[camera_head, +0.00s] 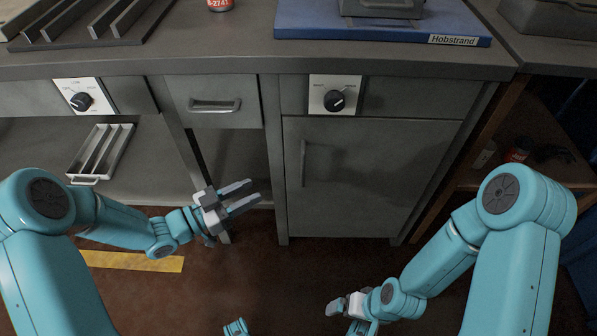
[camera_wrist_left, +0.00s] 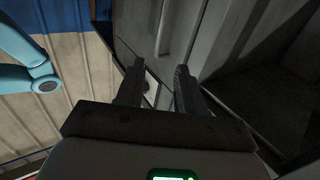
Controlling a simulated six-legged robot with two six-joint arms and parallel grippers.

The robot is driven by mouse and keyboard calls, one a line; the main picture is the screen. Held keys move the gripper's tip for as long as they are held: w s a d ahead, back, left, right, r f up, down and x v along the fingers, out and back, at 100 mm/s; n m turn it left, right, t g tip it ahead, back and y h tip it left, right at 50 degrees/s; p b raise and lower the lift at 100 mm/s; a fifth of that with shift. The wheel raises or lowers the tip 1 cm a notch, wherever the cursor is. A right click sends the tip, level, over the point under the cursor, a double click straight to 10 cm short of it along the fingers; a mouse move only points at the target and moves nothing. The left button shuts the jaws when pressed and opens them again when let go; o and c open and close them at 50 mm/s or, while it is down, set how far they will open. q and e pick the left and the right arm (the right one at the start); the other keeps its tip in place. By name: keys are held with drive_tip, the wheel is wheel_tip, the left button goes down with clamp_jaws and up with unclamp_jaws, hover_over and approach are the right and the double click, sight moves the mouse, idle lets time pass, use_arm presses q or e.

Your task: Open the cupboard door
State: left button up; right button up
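The grey cupboard door (camera_head: 375,175) is closed in the head view, with a vertical bar handle (camera_head: 303,163) near its left edge. My left gripper (camera_head: 254,190) is open and empty, left of the handle and apart from it, its fingers pointing right. In the left wrist view the open fingers (camera_wrist_left: 157,75) have a clear gap between them. A pale bar that looks like the handle (camera_wrist_left: 161,30) lies beyond the fingertips. My right gripper (camera_head: 338,306) is low in the head view, away from the door; its finger opening is hard to make out.
A drawer (camera_head: 215,103) is above the open bay left of the door. Dial panels (camera_head: 335,95) are on the cabinet front. A slotted tray (camera_head: 100,152) is at the left. The worktop (camera_head: 230,58) holds a blue board (camera_head: 330,22). The floor before the door is clear.

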use_arm(q)
drive_tip(key=b, duration=0.3)
hover_over(298, 169)
drive_tip(key=s+a, duration=0.1)
drive_tip(key=s, duration=0.4)
drive_tip(key=shift+w+d, duration=0.3)
drive_tip(key=shift+d, duration=0.2)
clamp_jaws()
